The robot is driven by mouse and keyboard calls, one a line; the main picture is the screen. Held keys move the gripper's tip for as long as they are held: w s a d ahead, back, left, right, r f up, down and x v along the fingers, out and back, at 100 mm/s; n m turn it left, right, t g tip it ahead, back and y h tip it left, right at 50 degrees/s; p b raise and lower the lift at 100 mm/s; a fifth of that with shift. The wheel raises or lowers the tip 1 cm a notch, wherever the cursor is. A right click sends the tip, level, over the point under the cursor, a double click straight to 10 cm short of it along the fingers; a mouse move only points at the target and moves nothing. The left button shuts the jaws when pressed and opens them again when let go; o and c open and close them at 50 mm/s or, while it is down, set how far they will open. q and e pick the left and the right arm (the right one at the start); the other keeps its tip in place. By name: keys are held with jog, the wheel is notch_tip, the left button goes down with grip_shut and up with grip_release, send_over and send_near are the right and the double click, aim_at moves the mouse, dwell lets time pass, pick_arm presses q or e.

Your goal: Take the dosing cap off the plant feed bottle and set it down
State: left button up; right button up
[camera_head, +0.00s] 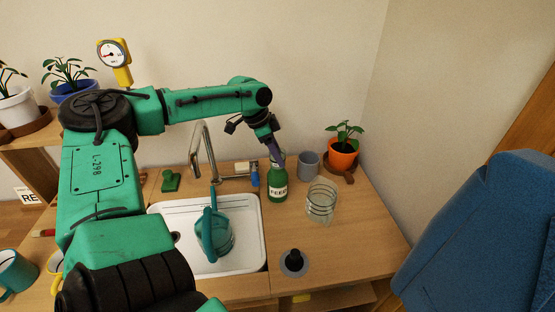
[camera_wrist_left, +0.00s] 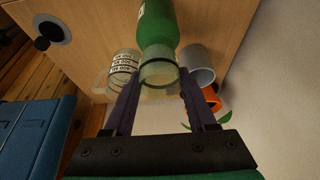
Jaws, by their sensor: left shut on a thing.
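The green plant feed bottle (camera_head: 278,186), labelled FEED, stands upright on the wooden counter to the right of the sink. It also shows in the left wrist view (camera_wrist_left: 157,25). The clear dosing cap (camera_wrist_left: 159,73) is at the bottle's top end, between my left fingers. My left gripper (camera_head: 275,155) reaches down onto the bottle from above and is shut on the cap. In the head view the fingers hide most of the cap. I cannot tell whether the cap is still seated on the neck. My right gripper is not in view.
A glass jar (camera_head: 321,203), a grey cup (camera_head: 308,165) and an orange plant pot (camera_head: 343,153) stand close right of the bottle. A teal watering can (camera_head: 213,236) sits in the white sink (camera_head: 254,245). A black knob (camera_head: 294,260) is nearer. Counter at front right is clear.

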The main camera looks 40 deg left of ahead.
pick_arm(q)
notch_tip(320, 180, up, 20)
jog(key=shift+p, duration=0.4)
